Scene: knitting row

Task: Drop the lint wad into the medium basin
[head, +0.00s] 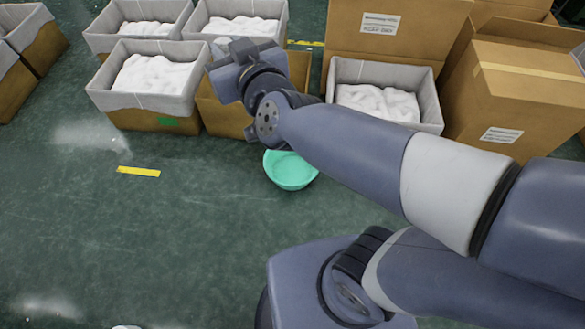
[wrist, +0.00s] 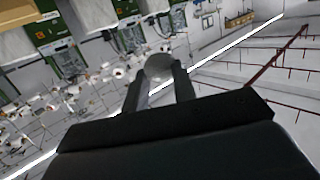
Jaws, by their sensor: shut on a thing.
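A mint-green round basin (head: 290,170) stands on the floor, below and right of the gripper in the picture. My arm hides part of its upper edge. It is the only basin in view, so I cannot compare its size. The visible inside looks empty.
Cardboard boxes with grey liners and white fluffy contents (head: 155,75) stand along the back, with another lined box (head: 385,95) behind my arm. Brown cartons (head: 515,90) stand at right. The green floor (head: 130,240) at left is open, with a yellow strip (head: 138,171).

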